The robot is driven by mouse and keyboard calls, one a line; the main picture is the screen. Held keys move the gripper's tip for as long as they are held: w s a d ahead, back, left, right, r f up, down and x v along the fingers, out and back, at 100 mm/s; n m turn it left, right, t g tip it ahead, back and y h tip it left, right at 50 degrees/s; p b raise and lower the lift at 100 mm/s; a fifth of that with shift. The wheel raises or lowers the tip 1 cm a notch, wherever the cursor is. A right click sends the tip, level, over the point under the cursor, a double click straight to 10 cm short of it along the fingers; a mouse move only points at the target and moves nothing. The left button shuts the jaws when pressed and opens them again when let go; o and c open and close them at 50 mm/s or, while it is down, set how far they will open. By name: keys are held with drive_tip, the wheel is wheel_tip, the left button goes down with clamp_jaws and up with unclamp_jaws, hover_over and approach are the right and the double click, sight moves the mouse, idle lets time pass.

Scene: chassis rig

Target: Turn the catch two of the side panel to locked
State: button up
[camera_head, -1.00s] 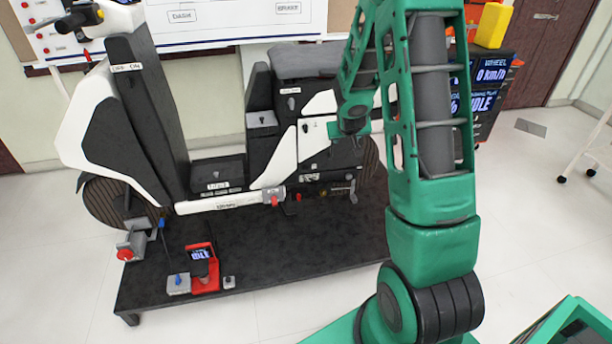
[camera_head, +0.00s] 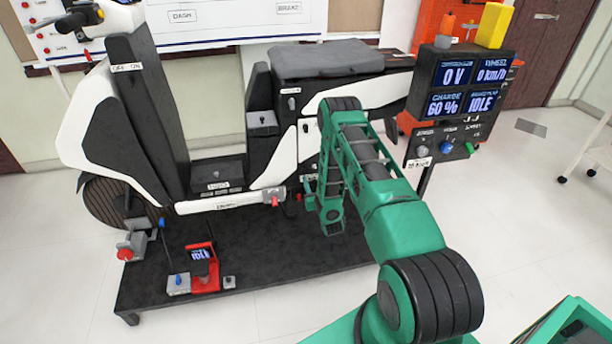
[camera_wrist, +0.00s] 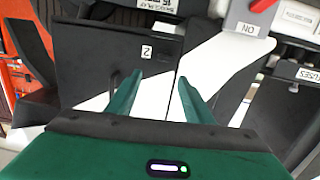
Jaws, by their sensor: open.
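The side panel (camera_head: 308,135) is a white and dark piece on the scooter's flank. In the wrist view, its white surface (camera_wrist: 150,98) lies below and between my fingers. A label "2" (camera_wrist: 146,51) sits on a dark part just beyond the fingertips. My gripper (camera_wrist: 157,78) is open, its two green fingers apart with nothing visible held between them. A thin dark upright piece shows beside the left finger; I cannot tell if it is catch two. The catch's position cannot be read. In the head view my arm hides the gripper's fingertips and part of the panel.
A grey block marked "ON" (camera_wrist: 250,22) with a red lever is close by in the wrist view. The scooter stands on a black platform (camera_head: 260,255). A display post (camera_head: 465,95) stands right of my arm. The floor at right is mostly clear.

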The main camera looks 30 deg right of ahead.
sight(306, 170)
drive_tip(key=shift+t, duration=0.5)
drive_tip(key=w, duration=0.3)
drive_tip(key=w+d+f, duration=0.1)
drive_tip(key=w, duration=0.1)
drive_tip(key=w+f, duration=0.1)
drive_tip(key=w, duration=0.2)
drive_tip(key=shift+w+d+f, duration=0.1)
drive_tip(key=shift+w+d, duration=0.2)
drive_tip(key=shift+w, duration=0.05)
drive_tip(key=shift+c, duration=0.4)
drive_tip(key=c, duration=1)
